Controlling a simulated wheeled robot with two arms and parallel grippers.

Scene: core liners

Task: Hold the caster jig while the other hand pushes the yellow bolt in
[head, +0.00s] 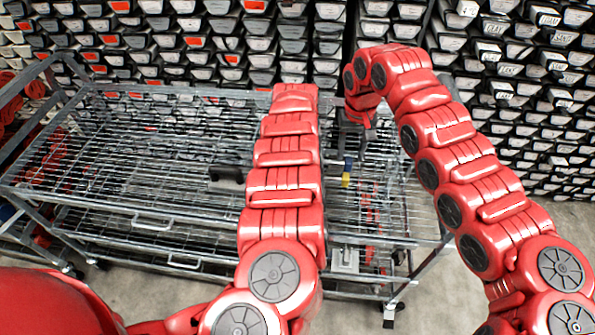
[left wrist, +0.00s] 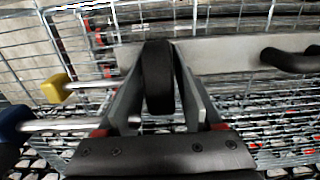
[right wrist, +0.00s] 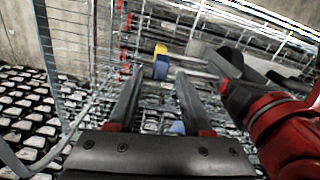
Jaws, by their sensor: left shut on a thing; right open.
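My left gripper (left wrist: 160,68) is shut on the caster jig, with its dark wheel (left wrist: 158,80) between the fingers. The yellow bolt (left wrist: 56,88) has a yellow head on a pale shank and sticks out beside the jig; how deep it sits is unclear. A blue-headed bolt (left wrist: 15,124) is next to it. In the head view the yellow bolt (head: 346,180) shows right of my left forearm, which hides my left gripper. My right gripper (right wrist: 158,82) is open and empty. In the right wrist view the yellow bolt (right wrist: 161,48) and blue bolt (right wrist: 161,68) lie beyond its fingertips.
A wire-mesh cart (head: 150,150) with metal rails stands under both arms. A black handle-like part (head: 226,173) is on its left side. Racks of stacked core liners (head: 540,90) fill the back. Bare floor (head: 470,290) shows in front at right.

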